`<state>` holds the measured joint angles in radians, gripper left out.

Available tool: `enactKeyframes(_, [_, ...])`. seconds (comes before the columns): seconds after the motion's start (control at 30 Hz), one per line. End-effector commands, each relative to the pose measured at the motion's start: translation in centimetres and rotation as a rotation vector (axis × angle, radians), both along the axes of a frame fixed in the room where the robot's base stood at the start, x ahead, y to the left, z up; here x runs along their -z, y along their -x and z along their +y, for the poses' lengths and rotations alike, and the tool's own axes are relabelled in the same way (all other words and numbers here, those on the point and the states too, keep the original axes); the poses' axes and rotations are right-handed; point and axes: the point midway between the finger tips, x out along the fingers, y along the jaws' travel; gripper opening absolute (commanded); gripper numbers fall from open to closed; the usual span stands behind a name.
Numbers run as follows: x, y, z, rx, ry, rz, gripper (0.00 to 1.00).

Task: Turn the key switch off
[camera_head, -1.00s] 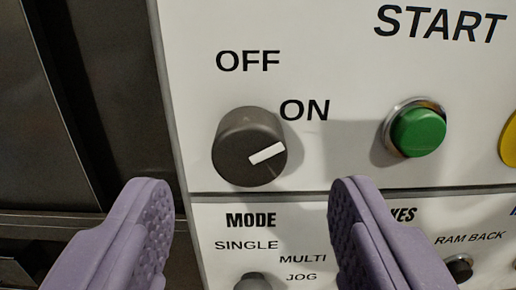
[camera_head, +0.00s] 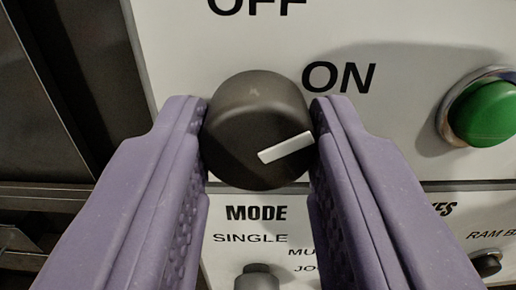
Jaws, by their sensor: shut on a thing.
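The key switch (camera_head: 250,110) is a round dark knob with a white pointer mark, on a white control panel. The pointer is aimed right and slightly up, toward the ON label (camera_head: 338,77). The OFF label (camera_head: 257,7) is above the knob, partly cut off by the top edge. My gripper (camera_head: 258,125) has its two purple fingers on the left and right sides of the knob, shut on it. The inner faces of the fingers and the knob's side edges are partly hidden.
A green START button (camera_head: 484,112) sits to the right of the knob. Below is a lower panel with a MODE knob (camera_head: 257,278), partly hidden by my fingers, and a dark knob (camera_head: 487,264) at the right. Dark metal framing (camera_head: 45,120) is at the left.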

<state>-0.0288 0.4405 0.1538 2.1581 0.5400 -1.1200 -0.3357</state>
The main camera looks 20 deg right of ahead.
Motion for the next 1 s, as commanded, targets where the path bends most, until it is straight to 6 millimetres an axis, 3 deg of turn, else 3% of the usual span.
enactKeyframes(0.37, [0.03,0.01,0.06,-0.001,0.160,0.050,0.05])
enactKeyframes(1.0, [-0.20,0.02,-0.01,-0.002,0.717,0.231,0.05])
